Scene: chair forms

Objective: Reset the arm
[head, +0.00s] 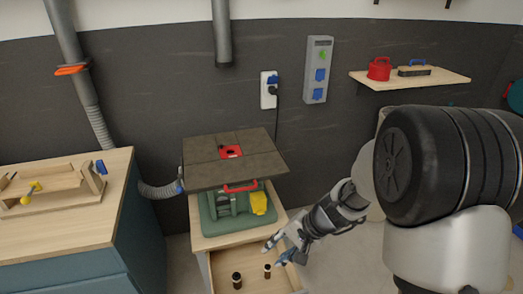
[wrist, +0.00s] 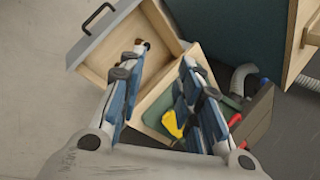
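My gripper (head: 281,247) hangs over the right side of an open wooden drawer (head: 223,272) in the head view. In the wrist view my gripper (wrist: 162,62) has its two blue-padded fingers wide apart, with nothing between them but the drawer (wrist: 160,32) and cabinet edge below. Two small dark cylinders stand in the drawer: one dark cylinder (head: 237,281) at the left and another (head: 267,271) closer to my fingers. In the wrist view a finger covers most of the drawer's contents.
A green machine with a yellow part (head: 259,203) sits on the cabinet under a dark tabletop (head: 220,158). A workbench (head: 105,225) with a wooden form (head: 50,190) stands at left. A wall shelf (head: 420,78) holds a red container (head: 379,69).

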